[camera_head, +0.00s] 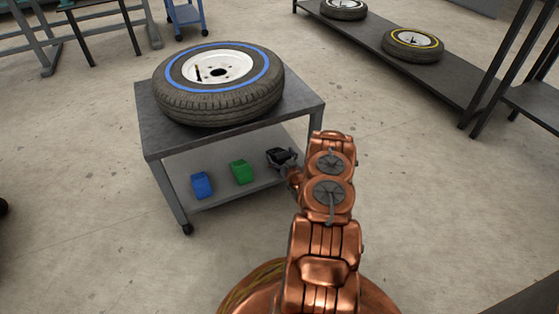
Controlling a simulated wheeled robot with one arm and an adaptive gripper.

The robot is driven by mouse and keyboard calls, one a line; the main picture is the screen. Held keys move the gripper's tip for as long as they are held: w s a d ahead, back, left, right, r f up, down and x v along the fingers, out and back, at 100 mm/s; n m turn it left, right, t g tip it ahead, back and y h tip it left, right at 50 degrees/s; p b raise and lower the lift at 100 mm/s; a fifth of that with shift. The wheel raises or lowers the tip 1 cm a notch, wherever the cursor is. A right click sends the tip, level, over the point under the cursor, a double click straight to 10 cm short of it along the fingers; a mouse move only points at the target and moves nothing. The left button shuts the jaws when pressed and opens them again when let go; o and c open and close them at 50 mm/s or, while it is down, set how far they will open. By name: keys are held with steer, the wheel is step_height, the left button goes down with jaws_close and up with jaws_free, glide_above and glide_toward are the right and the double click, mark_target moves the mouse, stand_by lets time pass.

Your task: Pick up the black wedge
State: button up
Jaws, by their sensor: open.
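The black wedge (277,154) lies on the lower shelf of a grey wheeled cart, near the shelf's right end. It is small and dark, and my gripper partly hides it. My gripper (284,160) is open right at the wedge, with its fingers over or beside it. I cannot tell whether the fingers touch the wedge. My copper-coloured arm reaches up from the bottom of the view and hides the area right of the gripper.
On the same shelf (220,190) are a green wedge (240,172) and a blue wedge (202,185), left of the black one. The cart's top (150,131) is close above and carries a blue-striped wheel (218,112). A rack (455,90) with tyres stands at the right. Floor between is clear.

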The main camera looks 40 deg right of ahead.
steer(key=c, duration=1.6)
steer(key=shift+r, duration=0.1)
steer(key=shift+r, duration=0.1)
